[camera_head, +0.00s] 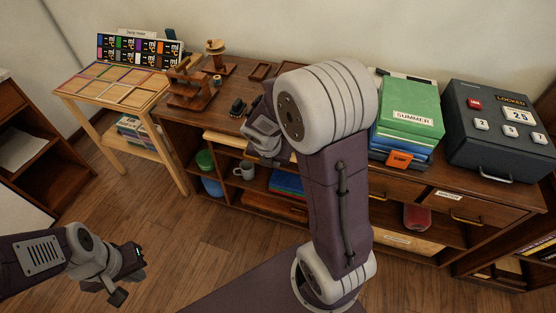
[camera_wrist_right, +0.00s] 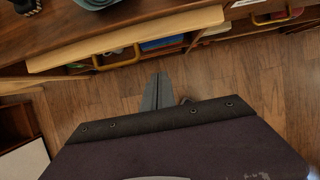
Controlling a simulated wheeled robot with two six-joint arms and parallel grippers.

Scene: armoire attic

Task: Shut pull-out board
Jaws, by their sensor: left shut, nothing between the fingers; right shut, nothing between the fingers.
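The pull-out board (camera_head: 228,143) is a light wood slab under the front edge of the dark cabinet top. It sticks out from the cabinet front, and my right arm hides part of it in the head view. In the right wrist view the board (camera_wrist_right: 125,40) runs slanting across the top. My right gripper (camera_wrist_right: 158,78) is shut and empty. In that view its fingertips appear over the floor, below the board's front edge, with a gap between. My left gripper (camera_head: 122,285) is shut and empty, low at the left over the floor, far from the board.
The cabinet top holds a wooden rack (camera_head: 190,88), a green box stack (camera_head: 408,110) and a dark lockbox (camera_head: 500,130). Open shelves below hold a mug (camera_head: 244,170) and a green pot (camera_head: 205,159). A small light wood table (camera_head: 110,95) stands at the left. The floor in front is clear.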

